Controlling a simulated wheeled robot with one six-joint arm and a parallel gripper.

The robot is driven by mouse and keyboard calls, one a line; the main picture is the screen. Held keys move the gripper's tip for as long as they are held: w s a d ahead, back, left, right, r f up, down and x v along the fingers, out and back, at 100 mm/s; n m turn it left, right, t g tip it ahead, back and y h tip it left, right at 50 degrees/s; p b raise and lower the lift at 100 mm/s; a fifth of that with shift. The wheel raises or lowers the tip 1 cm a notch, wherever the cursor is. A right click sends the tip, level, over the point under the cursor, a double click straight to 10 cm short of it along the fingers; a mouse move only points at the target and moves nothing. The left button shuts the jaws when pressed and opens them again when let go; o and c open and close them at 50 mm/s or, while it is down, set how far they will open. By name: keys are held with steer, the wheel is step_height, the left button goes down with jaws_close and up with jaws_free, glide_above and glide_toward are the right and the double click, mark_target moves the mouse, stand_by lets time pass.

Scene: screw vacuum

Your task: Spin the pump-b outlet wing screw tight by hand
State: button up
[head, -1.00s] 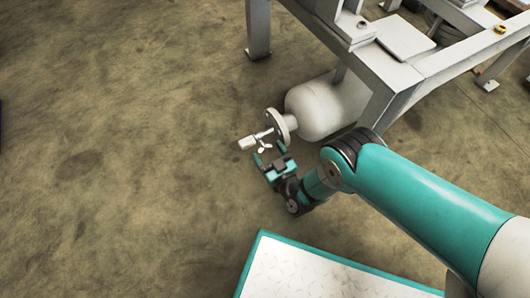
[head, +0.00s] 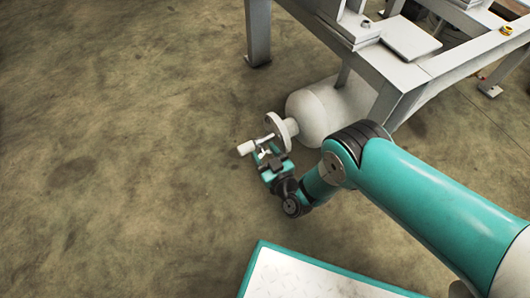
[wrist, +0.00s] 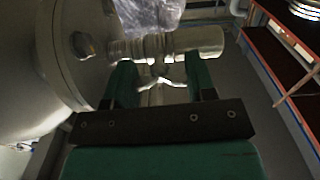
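The outlet wing screw (wrist: 160,82) hangs below a horizontal pipe fitting (wrist: 165,45) in the wrist view, its two wings spread sideways. The fitting sticks out from the round flange (head: 277,131) of a pale tank, to the left of it in the head view. My gripper (head: 264,150) is up at the fitting. In the head view my gripper partly hides the screw.
The pale tank (head: 318,118) lies under a grey metal frame (head: 400,78), whose leg stands close to my arm. A teal-edged plate (head: 310,280) is at the bottom. The floor (head: 120,150) on the left is clear.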

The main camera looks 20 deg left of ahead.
steer(key=shift+m, duration=3.2)
steer(key=o, duration=0.9)
steer(key=shift+o, duration=0.2)
steer(key=shift+p, duration=0.35)
